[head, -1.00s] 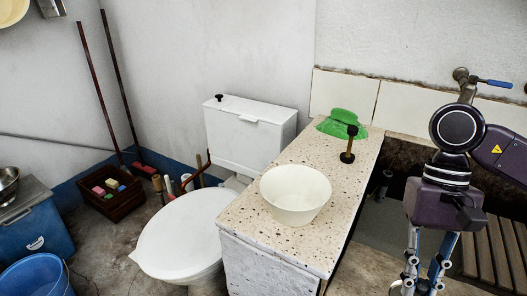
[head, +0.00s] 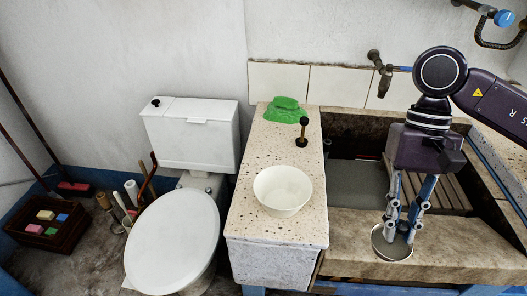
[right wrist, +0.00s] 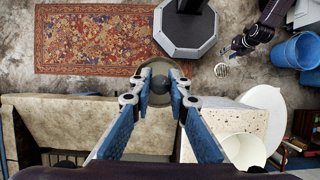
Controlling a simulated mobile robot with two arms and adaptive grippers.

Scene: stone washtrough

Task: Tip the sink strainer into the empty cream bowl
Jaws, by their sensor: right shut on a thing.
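The sink strainer (head: 388,248) is a round metal disc with a raised rim. My right gripper (head: 402,232) is shut on it, pointing down, and holds it in front of the stone trough, right of the counter. The strainer also shows between the fingertips in the right wrist view (right wrist: 170,66). The cream bowl (head: 283,190) stands upright and looks empty on the speckled counter, left of the gripper, clearly apart from it. It shows at the lower right of the wrist view (right wrist: 243,151). My left gripper (right wrist: 238,45) is small in the wrist view, away from both; its finger state is unclear.
A green cloth (head: 284,113) and a dark plunger-like tool (head: 302,140) are at the counter's back. The trough (head: 350,178) has a slatted board and a tap (head: 379,70) above. A toilet (head: 172,240) stands left of the counter. The counter around the bowl is mostly clear.

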